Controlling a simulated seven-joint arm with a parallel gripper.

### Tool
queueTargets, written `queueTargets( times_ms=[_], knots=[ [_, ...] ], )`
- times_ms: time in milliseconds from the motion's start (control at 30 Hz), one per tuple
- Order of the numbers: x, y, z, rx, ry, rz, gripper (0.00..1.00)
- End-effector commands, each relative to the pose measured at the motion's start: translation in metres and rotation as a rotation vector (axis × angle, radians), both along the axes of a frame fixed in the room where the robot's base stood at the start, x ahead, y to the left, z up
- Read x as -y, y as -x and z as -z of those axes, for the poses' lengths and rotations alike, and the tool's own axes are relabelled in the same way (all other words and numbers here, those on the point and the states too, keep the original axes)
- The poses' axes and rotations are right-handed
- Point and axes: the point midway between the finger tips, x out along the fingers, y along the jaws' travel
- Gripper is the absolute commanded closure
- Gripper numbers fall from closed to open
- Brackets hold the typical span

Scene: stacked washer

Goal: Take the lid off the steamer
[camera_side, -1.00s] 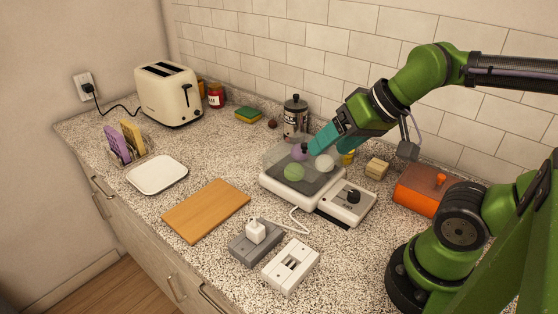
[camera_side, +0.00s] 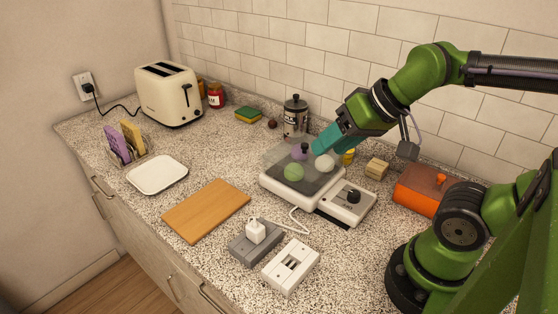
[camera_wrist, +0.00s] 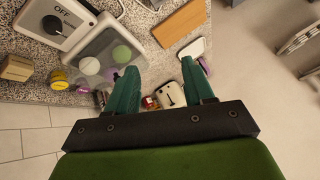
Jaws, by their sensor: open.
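The steamer (camera_side: 285,190) is a low white box on the counter, with its control dial at the right. Its clear lid (camera_side: 275,152) has a dark knob (camera_side: 304,148) on top and appears to sit over the steamer. Green, purple and white balls show inside; the green one (camera_wrist: 121,54) also shows in the wrist view. My gripper (camera_side: 319,145) has teal fingers close to the knob, on its right. In the wrist view my gripper (camera_wrist: 160,66) has its fingers wide apart with nothing between them, and the steamer lies left of them.
A wooden block (camera_side: 376,168) and an orange box (camera_side: 424,190) are to the right.

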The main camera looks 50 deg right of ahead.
Motion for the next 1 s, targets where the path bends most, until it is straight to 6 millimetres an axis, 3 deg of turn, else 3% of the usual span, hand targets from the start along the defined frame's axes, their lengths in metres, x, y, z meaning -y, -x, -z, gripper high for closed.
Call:
queueTargets(
  times_ms=[167, 267, 433, 633, 800, 1000],
  knots=[
    [0.002, -0.001, 0.002, -0.006, 0.000, 0.010, 0.48],
    [0.015, -0.011, 0.005, -0.043, -0.001, 0.057, 0.48],
    [0.064, -0.050, -0.005, -0.130, 0.085, 0.065, 0.48],
    [0.123, -0.086, -0.023, -0.208, 0.260, -0.125, 0.48],
    [0.126, -0.088, -0.032, -0.206, 0.337, -0.260, 0.48],
    [0.125, -0.098, -0.002, -0.210, 0.341, -0.280, 0.48]
  ],
)
